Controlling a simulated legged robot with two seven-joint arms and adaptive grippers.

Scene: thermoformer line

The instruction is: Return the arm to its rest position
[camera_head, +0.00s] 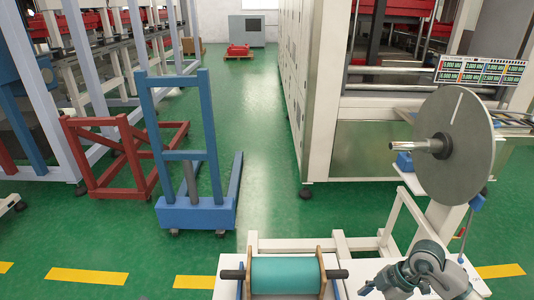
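My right arm (425,268) comes in at the bottom right, bent, in grey. Its gripper (366,289) is small and partly visible near the bottom edge, just right of the roll's shaft end. I cannot tell whether its fingers are open or shut, and no held object can be made out. My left arm and gripper are not in view.
A teal roll (285,275) on a dark shaft lies on a white stand (270,244) at the bottom. A large grey disc (455,150) with a metal spindle rises behind my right arm.

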